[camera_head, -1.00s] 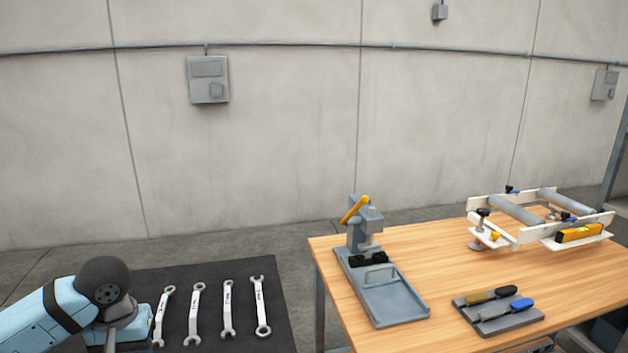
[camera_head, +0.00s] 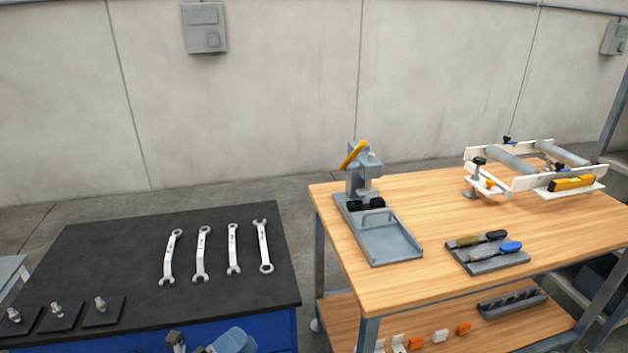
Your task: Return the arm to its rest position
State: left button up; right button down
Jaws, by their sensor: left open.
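My left gripper (camera_head: 187,346) shows only in part at the bottom edge of the head view, in front of the black-topped bench. Its dark fingertips are apart, and I see nothing between them. A light blue part of my left arm shows just right of it, and the rest is cut off by the frame. My right gripper and right arm are not in view.
Several wrenches (camera_head: 201,254) lie in a row on the black bench top (camera_head: 110,250). Small fittings on dark plates (camera_head: 103,312) sit at its front left. The wooden table (camera_head: 440,220) holds a press (camera_head: 362,180), a tool tray (camera_head: 487,254) and a roller frame (camera_head: 520,175).

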pick_arm(q)
jog(key=s+a+f+n+g+y, duration=0.15)
jog(key=s+f+n+y, duration=0.25)
jog(key=f+n, duration=0.4)
jog(key=s+a+f+n+g+y+p, duration=0.1)
jog(key=s+a+f+n+y, duration=0.2)
jog(key=s+f+n+y, duration=0.5)
jog(key=s+a+f+n+g+y, duration=0.15)
jog(key=f+n, duration=0.45)
jog(key=n, duration=0.6)
notch_tip(320, 180, up, 10)
jog(key=a+m+p, duration=0.1)
jog(key=p, duration=1.1)
jog(key=shift+w+r+t, duration=0.15)
jog(key=shift+r+t, duration=0.1)
jog(key=shift+t, duration=0.05)
jog(key=shift+a, duration=0.1)
